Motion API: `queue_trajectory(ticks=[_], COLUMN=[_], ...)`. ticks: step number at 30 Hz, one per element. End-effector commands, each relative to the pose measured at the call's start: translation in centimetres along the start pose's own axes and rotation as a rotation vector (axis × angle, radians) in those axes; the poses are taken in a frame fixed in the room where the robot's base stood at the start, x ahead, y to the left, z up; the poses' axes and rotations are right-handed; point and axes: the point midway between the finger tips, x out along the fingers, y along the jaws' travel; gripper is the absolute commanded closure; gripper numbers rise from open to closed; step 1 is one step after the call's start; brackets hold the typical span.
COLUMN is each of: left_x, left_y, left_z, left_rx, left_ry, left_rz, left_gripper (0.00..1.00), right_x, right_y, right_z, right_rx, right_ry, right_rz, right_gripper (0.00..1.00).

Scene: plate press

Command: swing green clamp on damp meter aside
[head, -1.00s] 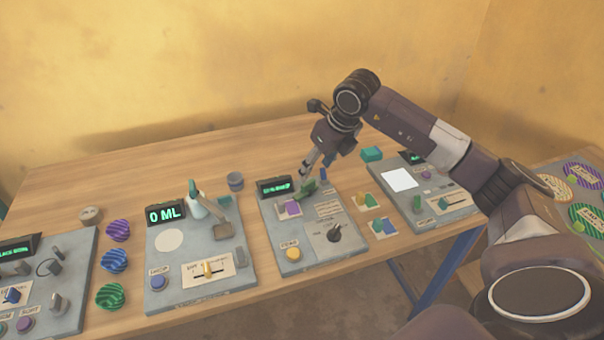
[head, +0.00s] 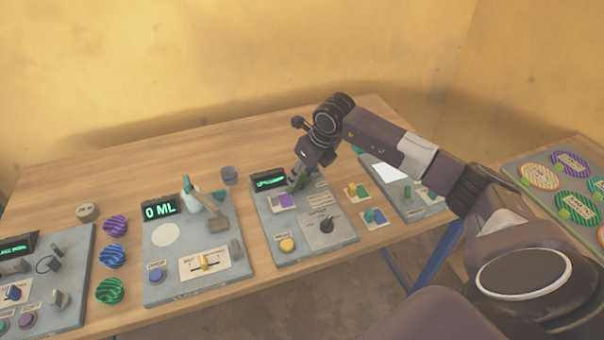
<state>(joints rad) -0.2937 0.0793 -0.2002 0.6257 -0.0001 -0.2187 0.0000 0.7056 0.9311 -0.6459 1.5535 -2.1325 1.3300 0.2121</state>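The meter panel (head: 265,217) in the middle of the table has a green-lit display, a purple block (head: 286,201), a yellow button (head: 287,244) and a dark knob (head: 326,225). The green clamp (head: 298,184) is near the panel's back edge, beside the purple block, and is partly hidden by my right gripper (head: 299,176). The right gripper points down at the clamp from behind, its fingertips at or very close to it. I cannot tell whether they are shut on it. My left gripper is not in view.
A panel reading 0 ML (head: 160,209), with a bottle and a hinged arm, stands to the left. Small colored blocks on cards (head: 374,217) and another panel (head: 410,199) are to the right.

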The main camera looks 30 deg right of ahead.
Motion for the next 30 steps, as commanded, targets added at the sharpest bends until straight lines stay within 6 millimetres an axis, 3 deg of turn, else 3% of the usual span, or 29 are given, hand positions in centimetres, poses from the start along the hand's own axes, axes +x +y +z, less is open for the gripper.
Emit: queue_trajectory(ticks=[1,6,17,30], left_x=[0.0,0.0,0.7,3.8], left_y=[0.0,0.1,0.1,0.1], left_z=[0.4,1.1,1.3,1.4], left_rx=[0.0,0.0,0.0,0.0], left_ry=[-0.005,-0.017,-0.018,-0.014], left_rz=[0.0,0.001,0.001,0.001], left_gripper=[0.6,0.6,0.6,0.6], right_x=[0.0,-0.1,0.1,0.2], right_y=[0.0,0.0,-0.2,-0.4], right_z=[0.0,0.0,0.0,0.1], right_rx=[0.0,0.0,-0.052,-0.368], right_ry=[0.0,0.0,-0.001,-0.005], right_rz=[0.0,0.0,0.021,0.152], right_gripper=[0.71,0.9,0.9,0.9])
